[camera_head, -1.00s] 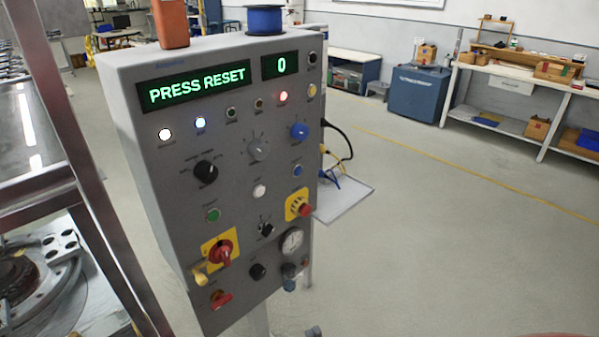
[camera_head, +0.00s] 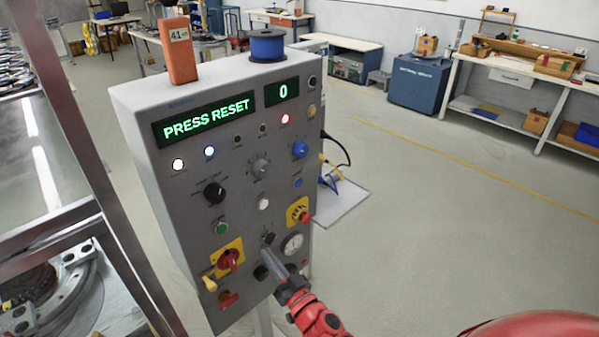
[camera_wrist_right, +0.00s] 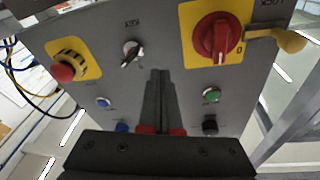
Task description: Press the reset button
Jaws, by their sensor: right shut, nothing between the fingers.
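The grey control panel (camera_head: 235,160) stands in front of me, and its green display (camera_head: 208,118) reads PRESS RESET. A second small display (camera_head: 282,91) reads 0. A row of push buttons holds a green button (camera_head: 221,228), a white button (camera_head: 263,203) and a blue button (camera_head: 297,183). Their labels are too small to read, so I cannot tell which is reset. My right gripper (camera_head: 268,254) is shut and empty, in front of the panel's lower middle. In the right wrist view its fingers (camera_wrist_right: 160,75) lie between the green button (camera_wrist_right: 212,95) and blue button (camera_wrist_right: 103,102), hiding the white one.
An orange block (camera_head: 178,50) and blue spool (camera_head: 267,46) stand on top. A metal frame (camera_head: 85,130) is close on the left.

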